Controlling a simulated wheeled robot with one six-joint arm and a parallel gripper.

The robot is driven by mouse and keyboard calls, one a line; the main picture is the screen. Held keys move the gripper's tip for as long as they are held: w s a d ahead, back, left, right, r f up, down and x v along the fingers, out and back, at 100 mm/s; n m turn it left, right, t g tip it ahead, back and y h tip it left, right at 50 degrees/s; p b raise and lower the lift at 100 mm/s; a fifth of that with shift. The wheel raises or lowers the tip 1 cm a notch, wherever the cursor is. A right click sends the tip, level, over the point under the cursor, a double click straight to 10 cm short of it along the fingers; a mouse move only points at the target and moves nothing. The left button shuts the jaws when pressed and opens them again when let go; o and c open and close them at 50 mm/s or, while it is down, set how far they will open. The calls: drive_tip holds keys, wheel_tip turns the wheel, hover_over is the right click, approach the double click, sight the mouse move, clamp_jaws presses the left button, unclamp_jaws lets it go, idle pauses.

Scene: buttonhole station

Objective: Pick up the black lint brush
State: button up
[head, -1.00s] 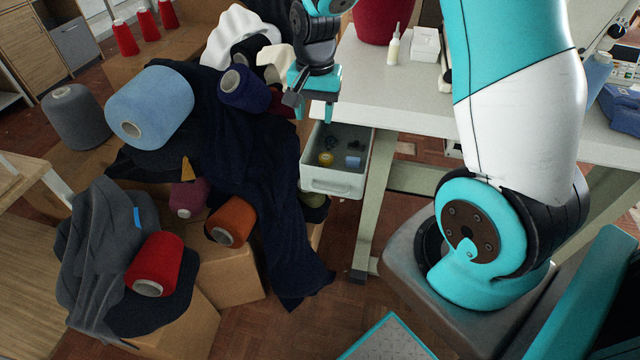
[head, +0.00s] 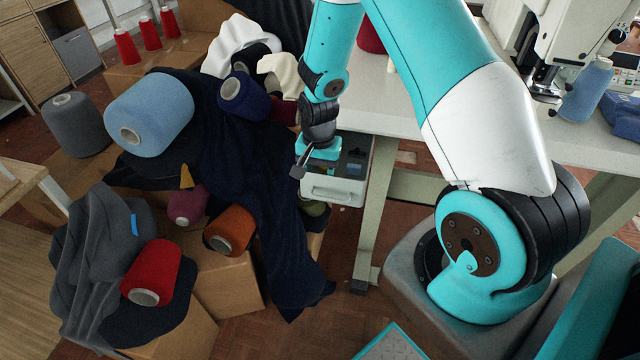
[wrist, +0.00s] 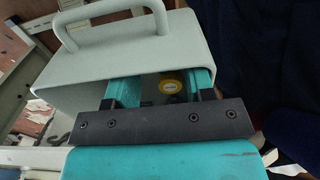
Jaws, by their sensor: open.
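I cannot pick out the black lint brush for certain in either view. Small dark items (head: 355,154) lie in the open grey drawer (head: 333,190) under the table, too small to identify. My gripper (head: 318,156) is over the left part of this drawer in the head view and hides part of its inside. In the wrist view my gripper (wrist: 163,82) is open, its two teal fingers apart at the drawer's opening. The drawer's handle (wrist: 112,18) is at the top there.
A dark navy cloth (head: 265,200) with several yarn cones hangs over boxes close left of the drawer. The white table (head: 385,115) edge is above it, with a sewing machine (head: 565,45) at right. A blue cone (head: 587,90) stands on the table.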

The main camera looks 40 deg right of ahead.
wheel_tip(320, 180, down, 2)
drive_tip(key=shift+f, duration=0.25)
clamp_jaws()
drive_tip(key=shift+r, duration=0.1)
wheel_tip(320, 180, up, 20)
drive_tip(key=p, duration=0.1)
drive_tip(key=shift+p, duration=0.35)
